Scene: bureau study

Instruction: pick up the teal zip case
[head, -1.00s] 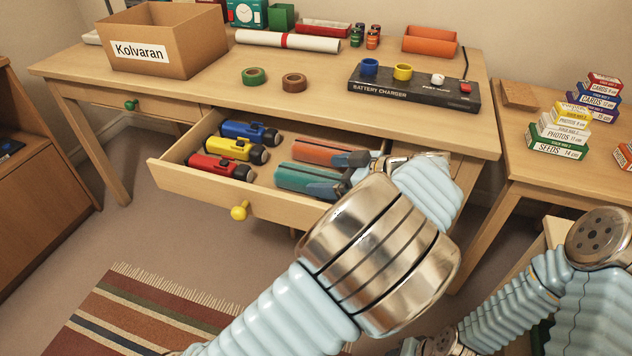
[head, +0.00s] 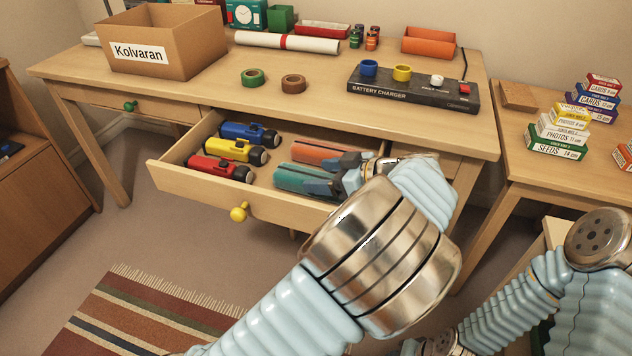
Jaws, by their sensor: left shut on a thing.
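The teal zip case (head: 295,178) lies in the open drawer, at its right side, with its right end hidden by my left gripper. An orange case (head: 312,152) lies just behind it. My left gripper (head: 328,174) reaches in from the right, with one finger on the near side of the teal case and the other between the two cases. It is shut on the teal case, which still appears down in the drawer. My right arm shows at the lower right, but its gripper is not in view.
Blue, yellow and red torches (head: 236,150) lie left of the cases. The drawer front (head: 205,187) has a yellow knob. Above is the desk top (head: 215,100) with a battery charger (head: 420,92) and a cardboard box (head: 185,50). A side table with stacked small boxes (head: 556,140) stands right.

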